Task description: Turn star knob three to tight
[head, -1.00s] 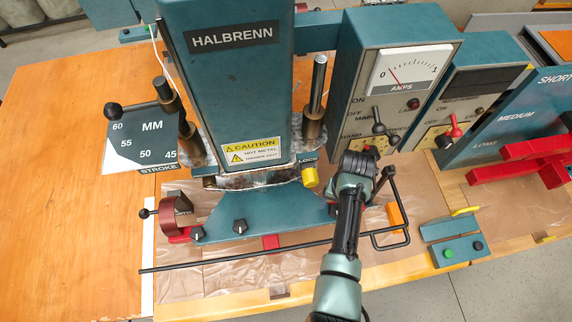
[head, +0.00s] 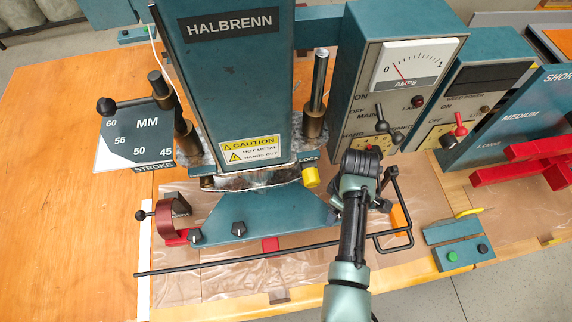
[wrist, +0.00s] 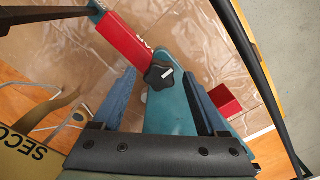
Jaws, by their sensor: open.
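In the wrist view, a black star knob (wrist: 158,76) with a white pointer mark sits on a teal plate (wrist: 168,112), beside a red block. My gripper (wrist: 160,84) is open, its two blue fingers on either side of the knob in the picture; I cannot tell whether they touch it. In the head view, two black star knobs show on the teal base, one at its left end (head: 195,236) and one further right (head: 239,228). My arm covers the right end of the base and hides my fingertips. I cannot read a number or tight mark beside the knob.
A long black bar (head: 270,259) runs in front of the base and bends up near my wrist. A yellow knob (head: 311,177) and the control box (head: 395,80) are close to my wrist. A teal box with a green button (head: 452,256) stands at right.

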